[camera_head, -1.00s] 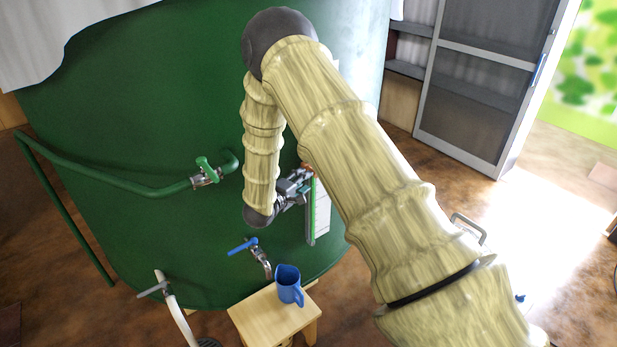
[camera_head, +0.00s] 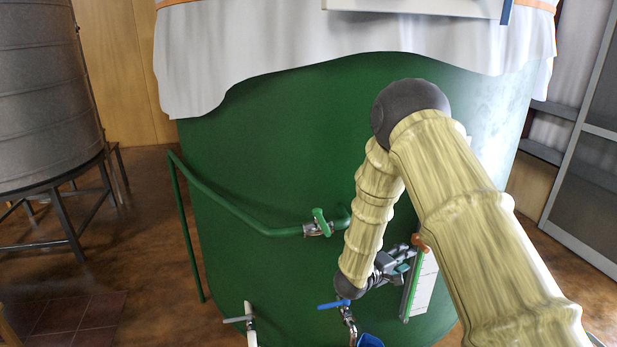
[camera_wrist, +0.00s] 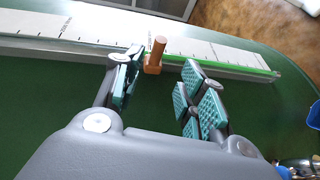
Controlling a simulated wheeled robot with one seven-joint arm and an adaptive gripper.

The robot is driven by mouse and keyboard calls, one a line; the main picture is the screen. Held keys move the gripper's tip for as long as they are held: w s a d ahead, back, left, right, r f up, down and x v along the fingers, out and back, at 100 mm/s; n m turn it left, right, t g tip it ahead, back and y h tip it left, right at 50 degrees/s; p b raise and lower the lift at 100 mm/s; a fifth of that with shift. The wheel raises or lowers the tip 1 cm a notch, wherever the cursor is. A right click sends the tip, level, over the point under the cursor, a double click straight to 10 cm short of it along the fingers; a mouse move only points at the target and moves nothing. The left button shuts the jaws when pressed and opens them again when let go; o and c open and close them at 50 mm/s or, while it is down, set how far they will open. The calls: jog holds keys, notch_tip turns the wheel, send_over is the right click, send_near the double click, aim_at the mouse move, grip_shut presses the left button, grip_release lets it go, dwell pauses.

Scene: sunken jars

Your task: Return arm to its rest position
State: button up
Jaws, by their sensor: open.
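My gripper (camera_head: 396,265) is at the front of the green tank, beside a level gauge (camera_head: 425,288) with a white scale and a green line. In the wrist view my gripper (camera_wrist: 162,88) has its two teal-padded fingers spread, with nothing between the pads. An orange-brown marker (camera_wrist: 154,56) on the gauge shows just beyond the gap between the fingertips. I cannot tell whether a finger touches it. The marker also shows in the head view (camera_head: 419,241), close to the fingers. My arm is extended and bent down toward the gauge, not folded in.
The green tank (camera_head: 270,150) fills the space ahead. A green-handled valve (camera_head: 320,222), a blue-handled tap (camera_head: 335,304) and a grey-handled tap (camera_head: 240,319) stick out from it. A blue jug (camera_head: 369,340) is partly cut off below. A grey tank (camera_head: 45,100) stands left.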

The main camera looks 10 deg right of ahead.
jog(key=s+a+f+y+b, duration=0.1)
jog(key=s+a+f+y, duration=0.2)
jog(key=s+f, duration=0.45)
jog(key=s+a+f+m+y+b, duration=0.1)
jog(key=s+a+f+y, duration=0.2)
jog(key=s+f, duration=0.45)
jog(key=s+a+f+y+b, duration=0.1)
jog(key=s+a+f+y, duration=0.3)
jog(key=f, duration=0.6)
jog(key=s+a+f+m+g+y, duration=0.2)
jog(key=s+a+f+g, duration=0.1)
jog(key=s, duration=1.1)
jog(key=s+a+f+m+g+y+b, duration=0.1)
jog(key=s+a+f+m+g+y, duration=0.1)
jog(key=s, duration=1.2)
jog(key=a+f+g, duration=0.1)
jog(key=a+g, duration=0.1)
jog(key=shift+s+a, duration=0.3)
jog(key=shift+a, duration=0.1)
